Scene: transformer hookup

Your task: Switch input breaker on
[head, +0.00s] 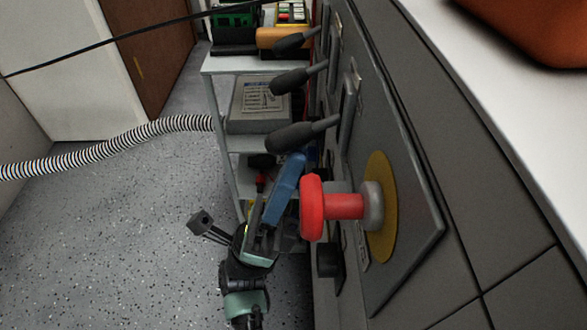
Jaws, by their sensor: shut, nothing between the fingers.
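Three black lever handles stick out to the left from the grey panel: a near one (300,134), a middle one (297,78) and a far one (294,40). I cannot read any labels, so I cannot tell which is the input breaker. My gripper (286,190) is low beside the panel, left of the red knob and below the near handle. It is shut and empty. Its tip seems close to the near handle, but I cannot tell whether they touch. The red knob hides part of the space beside it.
A red mushroom knob (330,198) on a yellow disc (382,205) juts from the panel. A black knob (329,261) is below it. A shelf rack (216,130) with boxes stands behind. A striped hose (100,150) runs left. The speckled floor at left is clear.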

